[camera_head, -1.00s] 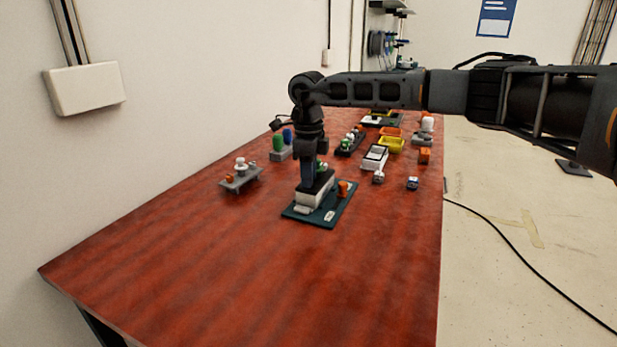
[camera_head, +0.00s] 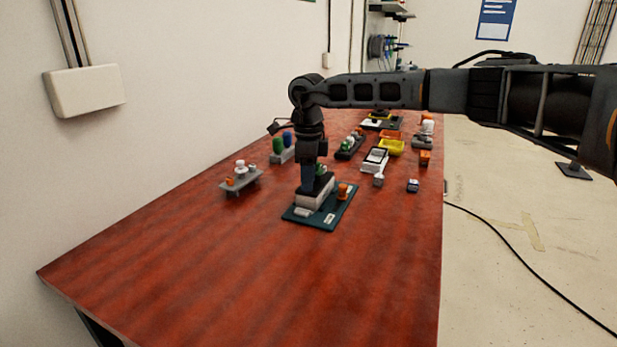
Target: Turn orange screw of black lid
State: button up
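A dark green board (camera_head: 325,222) lies on the red table, carrying a light grey block with a black top, the black lid (camera_head: 323,187). An orange knob (camera_head: 342,190) stands on the board just right of the black lid. My gripper (camera_head: 307,188) points straight down at the lid's left end. Its fingertips are too small and dark to make out, so whether they touch the lid or hold anything cannot be told. No separate orange screw shows on the lid; my gripper covers part of it.
A grey stand (camera_head: 240,182) with white and orange parts is left of the board. Green and blue cylinders (camera_head: 282,145), a white device (camera_head: 375,160), a yellow bin (camera_head: 391,147) and small items are behind. The table's front (camera_head: 330,290) is clear.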

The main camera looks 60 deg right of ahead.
jog(key=shift+o, duration=0.8)
